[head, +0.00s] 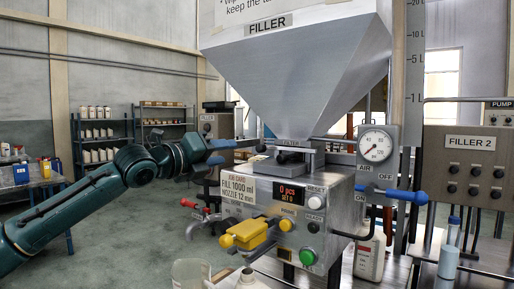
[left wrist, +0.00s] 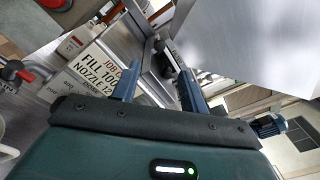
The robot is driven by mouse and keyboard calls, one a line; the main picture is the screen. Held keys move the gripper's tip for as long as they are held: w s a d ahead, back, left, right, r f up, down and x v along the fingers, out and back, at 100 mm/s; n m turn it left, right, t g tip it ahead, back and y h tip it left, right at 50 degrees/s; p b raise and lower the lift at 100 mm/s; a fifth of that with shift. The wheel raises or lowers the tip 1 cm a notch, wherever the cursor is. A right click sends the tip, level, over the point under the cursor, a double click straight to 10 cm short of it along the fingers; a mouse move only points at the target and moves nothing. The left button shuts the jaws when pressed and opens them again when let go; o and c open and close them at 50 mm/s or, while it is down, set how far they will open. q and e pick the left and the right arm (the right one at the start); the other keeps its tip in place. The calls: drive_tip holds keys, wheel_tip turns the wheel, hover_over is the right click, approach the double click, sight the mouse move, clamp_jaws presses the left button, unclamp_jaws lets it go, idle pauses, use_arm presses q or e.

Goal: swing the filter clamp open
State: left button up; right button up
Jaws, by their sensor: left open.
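The filter clamp (head: 290,156) sits at the hopper's outlet, on top of the filler's steel body. A dark lever end (head: 261,148) sticks out from its left side. My left gripper (head: 232,150) reaches in from the left at about the clamp's height, its blue fingers pointing at the lever end. In the left wrist view the two fingers (left wrist: 158,82) are apart, with nothing visibly gripped. A black knob (left wrist: 159,45) and the dark lever lie just beyond the fingertips, roughly between them. Whether a finger touches the lever cannot be told. My right gripper is not in view.
The hopper (head: 300,75) overhangs close above. The fill label (head: 237,189) and steel body lie just below my gripper. A yellow nozzle block (head: 248,234), a red-handled valve (head: 190,204) and a blue air lever (head: 405,195) stick out. The left floor is open.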

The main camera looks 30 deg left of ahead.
sight(258, 149)
use_arm(q)
drive_tip(key=w+p, duration=0.1)
drive_tip(key=w, duration=0.2)
drive_tip(key=w+d, duration=0.1)
drive_tip(key=w, duration=0.3)
drive_tip(key=w+d+p, duration=0.1)
drive_tip(key=w, duration=0.3)
drive_tip(key=shift+w+f+p, duration=0.1)
drive_tip(key=shift+w+p, duration=0.15)
drive_tip(key=shift+p, duration=0.1)
drive_tip(key=shift+c, duration=0.4)
clamp_jaws()
